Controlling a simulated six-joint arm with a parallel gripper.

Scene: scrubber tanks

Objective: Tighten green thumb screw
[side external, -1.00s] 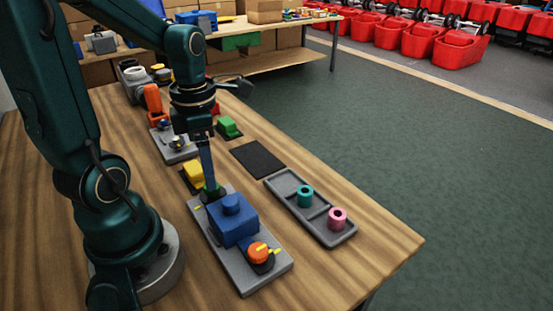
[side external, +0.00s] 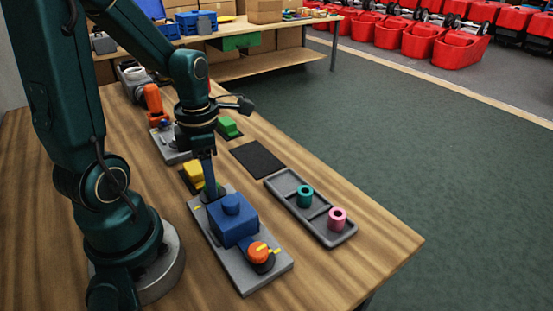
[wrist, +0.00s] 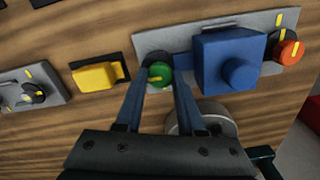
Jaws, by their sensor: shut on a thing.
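The green thumb screw (wrist: 159,74) is a round knob with a yellow line across its top, at the left end of a grey plate in the wrist view. My gripper (wrist: 158,72) comes down over it, one blue finger on each side, shut on the knob. In the side view my gripper (side external: 210,188) reaches down to the far end of the grey plate (side external: 228,266), and its fingers mostly hide the screw. A blue block (side external: 232,222) stands mid-plate beside the screw. An orange knob (side external: 257,252) with yellow marks sits at the near end.
A yellow block (side external: 193,172) sits close behind my gripper. A grey tray (side external: 325,238) to the right holds a teal ring (side external: 305,196) and a pink ring (side external: 337,218). A black mat (side external: 257,159) lies empty. A green block (side external: 229,127) and an orange part (side external: 153,102) stand farther back.

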